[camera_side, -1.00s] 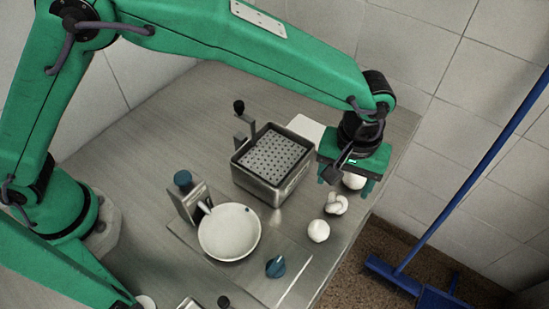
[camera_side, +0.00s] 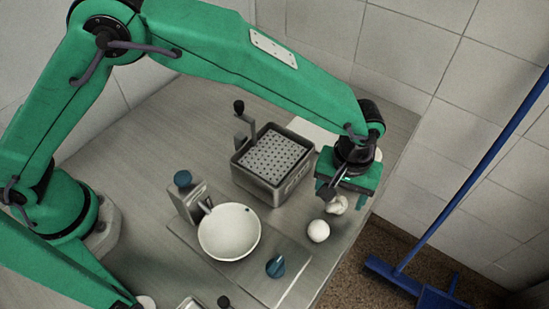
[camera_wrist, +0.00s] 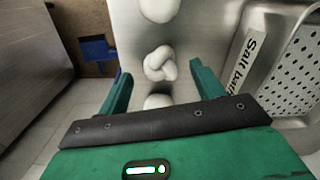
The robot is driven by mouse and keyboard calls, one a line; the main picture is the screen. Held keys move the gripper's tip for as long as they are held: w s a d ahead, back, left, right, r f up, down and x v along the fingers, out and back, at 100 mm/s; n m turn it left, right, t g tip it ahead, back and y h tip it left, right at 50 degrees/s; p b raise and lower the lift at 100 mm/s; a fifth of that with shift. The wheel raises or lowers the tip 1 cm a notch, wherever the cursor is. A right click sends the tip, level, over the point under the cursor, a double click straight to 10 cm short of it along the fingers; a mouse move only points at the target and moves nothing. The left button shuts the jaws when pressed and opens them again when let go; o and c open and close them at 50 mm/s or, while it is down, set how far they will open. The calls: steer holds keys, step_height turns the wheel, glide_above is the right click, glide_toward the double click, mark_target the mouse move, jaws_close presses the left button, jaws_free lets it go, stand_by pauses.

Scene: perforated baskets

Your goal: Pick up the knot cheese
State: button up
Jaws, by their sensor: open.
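The knot cheese (camera_wrist: 160,64) is a white, twisted lump on the steel table. In the wrist view it lies ahead of my gripper (camera_wrist: 161,84), roughly centred between the two green fingers and just beyond their tips. In the side view the knot cheese (camera_side: 337,205) shows just below my gripper (camera_side: 345,196), partly covered by it. My gripper is open and empty. A round white ball (camera_side: 318,231) lies in front of the knot cheese, and another white ball (camera_wrist: 158,101) sits between the fingers, partly hidden by the gripper body.
A perforated basket in a steel container (camera_side: 272,190) stands left of the gripper, labelled in the wrist view (camera_wrist: 246,62). The table's right edge is close to the cheeses.

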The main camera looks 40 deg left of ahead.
steer(key=shift+f, duration=1.25)
steer(key=c, duration=1.1)
